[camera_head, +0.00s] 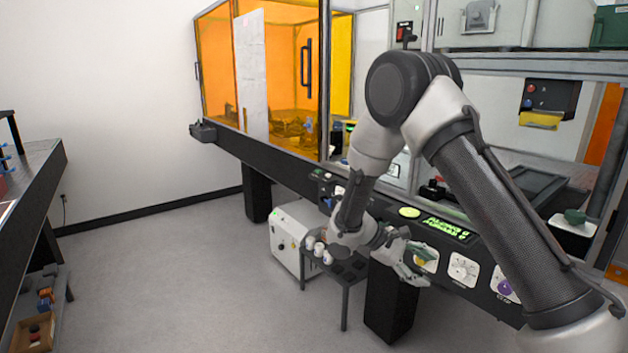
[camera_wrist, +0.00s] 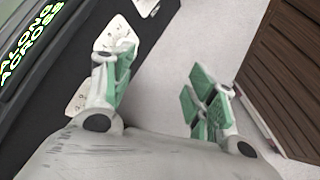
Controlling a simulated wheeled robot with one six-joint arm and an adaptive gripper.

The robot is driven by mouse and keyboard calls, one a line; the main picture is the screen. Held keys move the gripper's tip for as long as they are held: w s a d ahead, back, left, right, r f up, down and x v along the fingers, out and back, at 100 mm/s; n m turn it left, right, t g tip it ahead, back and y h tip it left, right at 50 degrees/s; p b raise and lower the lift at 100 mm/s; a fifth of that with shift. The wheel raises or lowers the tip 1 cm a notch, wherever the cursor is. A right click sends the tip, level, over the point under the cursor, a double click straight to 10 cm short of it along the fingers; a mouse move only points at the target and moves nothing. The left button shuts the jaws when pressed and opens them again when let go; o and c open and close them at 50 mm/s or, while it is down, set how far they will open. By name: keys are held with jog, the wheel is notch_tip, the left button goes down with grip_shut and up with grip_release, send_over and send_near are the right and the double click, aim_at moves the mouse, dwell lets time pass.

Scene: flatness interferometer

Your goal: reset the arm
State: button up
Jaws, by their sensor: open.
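My gripper (camera_head: 408,268) hangs low in front of the machine's front panel in the head view, with my arm bent above it. In the wrist view my gripper (camera_wrist: 160,92) is open, its two green-padded fingers well apart with nothing between them. The black front panel (camera_wrist: 120,35) lies beside the left finger, and grey floor (camera_wrist: 200,45) shows beyond the gap. In the head view the fingers are close to a white plate with a yellow-green knob (camera_head: 425,257). I cannot tell whether they touch it.
The panel carries a green lit display (camera_head: 448,229), a white dial plate (camera_head: 463,269) and a purple knob (camera_head: 505,287). A small dark stand (camera_head: 345,278) with white cups (camera_head: 319,249) and a white box unit (camera_head: 298,238) stand below. Floor at left (camera_head: 180,270) is clear.

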jog(key=s+d+r+m+t+y, duration=0.2)
jog(key=s+r+m+y, duration=0.1)
jog(key=s+r, duration=0.5)
jog(key=s+d+r+m+t+y, duration=0.2)
jog(key=s+d+r+y, duration=0.1)
jog(key=s+r, duration=0.5)
jog(key=s+d+r+m+t+y, duration=0.2)
jog(key=s+r+y, duration=0.3)
jog(key=s+r, duration=0.3)
jog(key=shift+s+d+r+m, duration=0.35)
jog(key=shift+s+d+m, duration=0.35)
jog(key=shift+s, duration=0.5)
